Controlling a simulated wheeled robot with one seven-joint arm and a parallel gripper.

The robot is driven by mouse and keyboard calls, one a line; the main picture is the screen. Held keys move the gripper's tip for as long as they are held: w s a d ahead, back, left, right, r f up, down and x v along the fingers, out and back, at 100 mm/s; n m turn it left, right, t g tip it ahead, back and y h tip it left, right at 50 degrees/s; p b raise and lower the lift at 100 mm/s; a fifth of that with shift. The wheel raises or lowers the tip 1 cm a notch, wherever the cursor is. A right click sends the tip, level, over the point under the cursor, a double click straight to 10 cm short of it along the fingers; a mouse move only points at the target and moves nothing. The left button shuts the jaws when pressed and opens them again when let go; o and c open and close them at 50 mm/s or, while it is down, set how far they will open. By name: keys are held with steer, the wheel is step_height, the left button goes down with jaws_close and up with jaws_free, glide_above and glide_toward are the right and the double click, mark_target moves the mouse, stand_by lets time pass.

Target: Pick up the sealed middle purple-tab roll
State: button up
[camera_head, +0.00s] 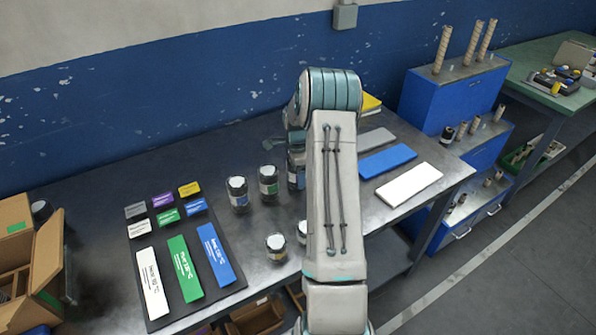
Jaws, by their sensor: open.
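Several dark rolls or jars with pale tops stand on the dark metal table (105,190). In the back row are a left one (238,195), a middle one (268,182) with a greenish label, and a right one (296,175) with a bluish label, partly hidden by my arm. Two stand nearer: one (276,247) and another (302,232) at my arm's edge. I cannot make out a purple tab on any of them. A purple card (162,200) lies on the black mat (200,308) at left.
Green (185,268), white (152,283) and blue (216,254) strips lie on the mat. A cardboard box (45,255) stands at far left. Grey, blue (388,160) and white (409,185) plates lie right of my arm. A blue stepped cabinet (420,105) stands beyond.

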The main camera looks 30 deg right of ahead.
steer(key=c, duration=1.3)
steer(key=shift+r, duration=0.1)
